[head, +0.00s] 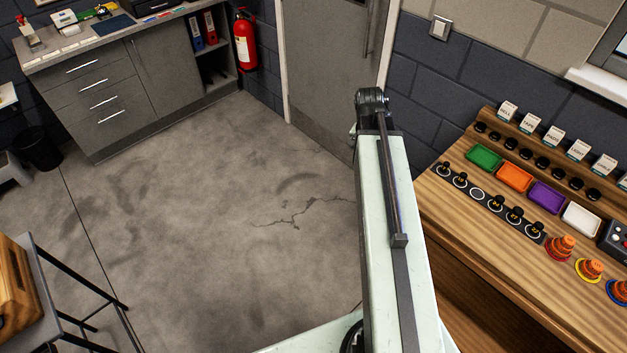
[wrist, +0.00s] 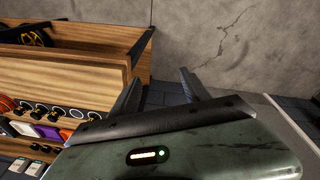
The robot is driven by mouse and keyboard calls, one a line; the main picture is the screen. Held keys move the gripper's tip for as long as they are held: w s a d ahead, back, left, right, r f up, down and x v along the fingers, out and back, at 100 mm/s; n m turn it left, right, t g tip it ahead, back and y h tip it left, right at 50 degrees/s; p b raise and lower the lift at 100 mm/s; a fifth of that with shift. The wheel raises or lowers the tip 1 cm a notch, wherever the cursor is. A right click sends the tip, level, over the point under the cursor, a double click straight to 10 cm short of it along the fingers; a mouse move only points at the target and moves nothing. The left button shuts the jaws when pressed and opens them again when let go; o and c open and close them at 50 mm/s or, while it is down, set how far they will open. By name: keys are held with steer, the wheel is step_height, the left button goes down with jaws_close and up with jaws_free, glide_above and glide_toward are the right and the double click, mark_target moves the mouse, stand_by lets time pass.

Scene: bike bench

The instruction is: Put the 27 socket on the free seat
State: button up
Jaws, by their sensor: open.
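A dark strip with a row of ringed seats lies on the wooden bench at the right of the head view. The free seat (head: 477,193) is an empty white ring, third from the far end. The 27 socket (head: 514,214) looks like the dark one by the label 27, two places nearer along the strip; the small print is hard to read. In the wrist view an empty ring (wrist: 76,113) shows on the strip. My gripper (wrist: 160,78) is open and empty, away from the sockets, its fingers over the floor and bench end. The head view does not show it.
Green (head: 484,156), orange (head: 515,177), purple (head: 546,197) and white (head: 581,219) trays stand behind the strip. Orange cones (head: 561,247) stand at its near end. Labelled cards (head: 554,136) and dark knobs line the bench back.

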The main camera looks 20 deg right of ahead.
steer(key=a+n+y, duration=0.1)
steer(key=a+n, duration=0.8)
steer(key=a, duration=1.7)
steer(key=shift+w+f+n+y, duration=0.15)
steer(key=shift+w+n+y, duration=0.25)
steer(key=shift+w, duration=0.05)
steer(key=shift+a+f, duration=0.1)
steer(key=shift+f, duration=0.05)
